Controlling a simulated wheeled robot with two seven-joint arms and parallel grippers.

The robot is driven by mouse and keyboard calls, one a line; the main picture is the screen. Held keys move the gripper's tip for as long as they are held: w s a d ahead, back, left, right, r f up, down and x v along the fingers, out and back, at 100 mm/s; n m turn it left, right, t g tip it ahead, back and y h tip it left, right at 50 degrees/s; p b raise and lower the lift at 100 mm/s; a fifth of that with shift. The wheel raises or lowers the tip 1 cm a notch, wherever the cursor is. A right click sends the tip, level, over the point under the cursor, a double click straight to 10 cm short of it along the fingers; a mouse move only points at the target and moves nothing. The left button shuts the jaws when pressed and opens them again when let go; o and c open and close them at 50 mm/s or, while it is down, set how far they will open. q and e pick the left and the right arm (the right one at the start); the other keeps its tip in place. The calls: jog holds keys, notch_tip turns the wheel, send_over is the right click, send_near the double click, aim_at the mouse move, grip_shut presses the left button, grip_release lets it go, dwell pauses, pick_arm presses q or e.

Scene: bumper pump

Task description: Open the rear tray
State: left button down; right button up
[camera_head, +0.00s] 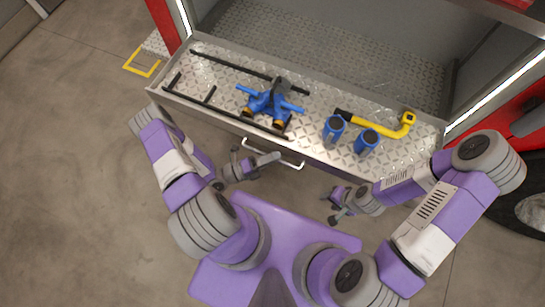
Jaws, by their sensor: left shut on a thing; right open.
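The rear tray (225,122) is a grey metal diamond-plate drawer that juts out from the red vehicle's open compartment. A pale bar handle (287,163) runs along its front face. My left gripper (252,157) is at the left part of this handle and is shut on it; the exact contact is small and partly hidden by the fingers. My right gripper (332,204) is open and empty, in front of the tray and apart from it.
On the tray lie a blue pump fitting (268,101), two blue cylinders (333,130) (367,141), a yellow-and-black tool (385,128) and dark rods (225,66). The compartment (330,45) behind is empty where visible. A wheel (533,210) stands at the right. Floor at the left is clear.

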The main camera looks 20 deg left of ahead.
pick_arm(q)
jog(key=c, duration=1.1)
grip_release()
jog(key=shift+a, duration=0.1)
jog(key=v, duration=0.7)
jog(key=shift+s+p, duration=0.2)
jog(key=shift+p, duration=0.1)
jog(key=shift+a, duration=0.1)
